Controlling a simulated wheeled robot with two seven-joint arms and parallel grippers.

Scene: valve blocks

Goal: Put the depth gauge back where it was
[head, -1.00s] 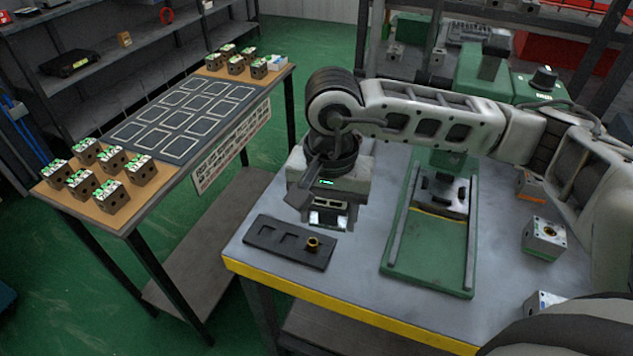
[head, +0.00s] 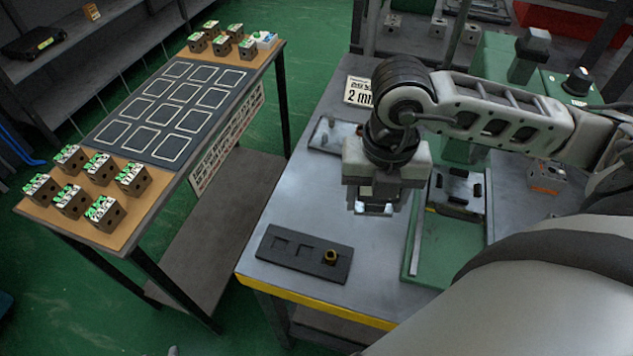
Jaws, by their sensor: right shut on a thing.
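My right gripper (head: 378,208) points down above the grey workbench (head: 290,195), beside the green fixture and beyond the dark slotted holder. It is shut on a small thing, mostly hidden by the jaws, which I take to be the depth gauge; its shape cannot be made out. The dark holder (head: 277,258) lies near the bench's yellow front edge. A brass ring-like piece (head: 330,257) sits at its right end, and its other recesses look empty. My left gripper is not in view.
A green fixture (head: 431,250) stands right of the gripper. A shallow grey tray (head: 322,135) and a "2 mm" sign (head: 358,92) are at the back. The left table (head: 140,237) carries several valve blocks (head: 132,178) and a marked mat. Bench between holder and tray is clear.

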